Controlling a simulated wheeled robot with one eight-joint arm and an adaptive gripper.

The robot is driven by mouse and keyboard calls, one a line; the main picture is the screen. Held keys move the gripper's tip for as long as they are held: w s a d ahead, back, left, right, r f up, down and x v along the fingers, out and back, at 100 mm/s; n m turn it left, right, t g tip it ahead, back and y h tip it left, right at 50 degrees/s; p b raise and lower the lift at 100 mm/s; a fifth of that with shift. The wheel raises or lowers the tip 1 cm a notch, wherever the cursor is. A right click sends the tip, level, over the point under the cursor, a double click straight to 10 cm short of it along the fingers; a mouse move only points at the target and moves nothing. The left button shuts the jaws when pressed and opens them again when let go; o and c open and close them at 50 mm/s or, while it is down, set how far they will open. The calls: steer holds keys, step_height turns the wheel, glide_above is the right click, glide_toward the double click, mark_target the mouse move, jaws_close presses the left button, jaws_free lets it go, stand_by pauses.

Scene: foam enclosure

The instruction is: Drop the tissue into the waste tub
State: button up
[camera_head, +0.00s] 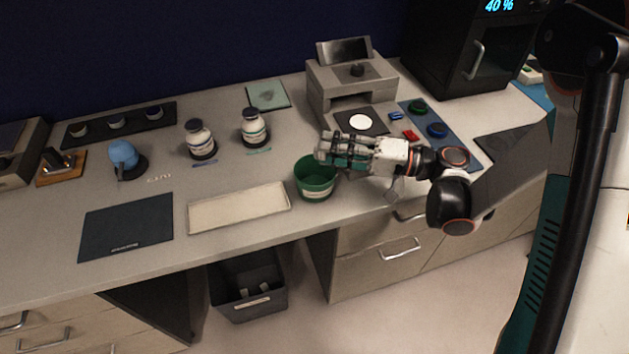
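A round green tub (315,181) with a pale label on its front stands near the front edge of the bench. It looks like the waste tub, but I cannot read its label. My gripper (326,150) reaches in from the right, with its fingertips just above and behind the tub's right rim. The fingers hide part of the rim and the bench behind it. I cannot make out a tissue in or near the fingers, nor whether they are open or shut. The tub's inside looks dark green, with no tissue visible in the part I see.
A pale shallow tray (240,208) lies left of the tub, and a dark mat (126,228) farther left. A grey instrument (352,80) is at the back. A dark bin (248,284) stands under the bench.

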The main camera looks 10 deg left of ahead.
steer(key=shift+o, duration=0.8)
steer(key=shift+d, duration=0.1)
steer(key=d, duration=1.1)
steer(key=shift+w+d, duration=0.2)
steer(key=shift+d, duration=0.2)
